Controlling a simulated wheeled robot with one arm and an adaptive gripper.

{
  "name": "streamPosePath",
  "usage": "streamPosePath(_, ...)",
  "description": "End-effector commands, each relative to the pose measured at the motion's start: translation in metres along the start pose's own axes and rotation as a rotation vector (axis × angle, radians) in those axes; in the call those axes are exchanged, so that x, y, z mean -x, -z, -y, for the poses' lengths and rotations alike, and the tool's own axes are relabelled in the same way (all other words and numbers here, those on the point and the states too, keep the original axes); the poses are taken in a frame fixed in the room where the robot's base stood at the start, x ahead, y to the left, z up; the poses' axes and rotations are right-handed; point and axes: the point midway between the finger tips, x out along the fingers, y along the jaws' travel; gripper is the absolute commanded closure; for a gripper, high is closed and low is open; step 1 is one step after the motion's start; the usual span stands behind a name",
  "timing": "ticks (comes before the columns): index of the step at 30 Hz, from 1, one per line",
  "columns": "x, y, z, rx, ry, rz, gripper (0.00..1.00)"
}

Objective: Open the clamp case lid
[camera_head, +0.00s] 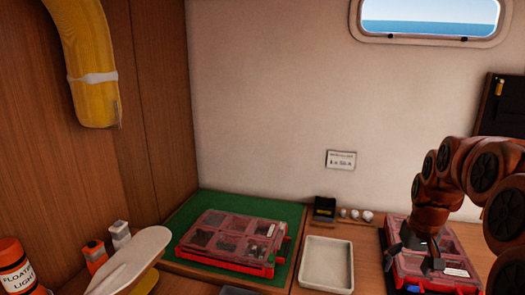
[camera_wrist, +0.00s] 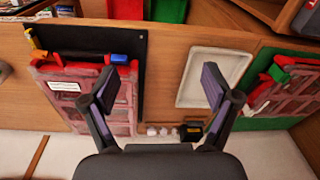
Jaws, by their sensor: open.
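Two red cases with clear, compartmented lids are in view, and I cannot tell which is the clamp case. One red case (camera_head: 228,238) lies on a green mat left of centre in the head view; its lid looks closed. The other red case (camera_head: 455,262) is at the right, partly hidden by my arm; its lid looks down. In the wrist view this case (camera_wrist: 72,92) is at the left, with a white label and a blue piece at its edge. My gripper (camera_wrist: 160,86) is open and empty, above the counter beside this case.
A pale tray (camera_head: 326,263) lies between the cases. A small black box (camera_head: 324,207) and several small white items stand along the wall. A green mat (camera_head: 203,208) lies under the left case. A white-topped stand (camera_head: 130,262) and an orange float light (camera_head: 14,268) are at the left.

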Motion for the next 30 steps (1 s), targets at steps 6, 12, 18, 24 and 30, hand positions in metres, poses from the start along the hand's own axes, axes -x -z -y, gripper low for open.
streamPosePath(6, 0.009, -0.065, 0.054, 0.058, 0.005, 0.053, 0.12)
streamPosePath(12, 0.011, -0.128, 0.088, 0.096, -0.003, 0.098, 0.12)
streamPosePath(18, 0.006, -0.195, 0.109, 0.123, -0.015, 0.149, 0.12)
streamPosePath(24, -0.002, -0.261, 0.118, 0.137, -0.032, 0.192, 0.12)
streamPosePath(30, -0.011, -0.307, 0.119, 0.141, -0.046, 0.226, 0.12)
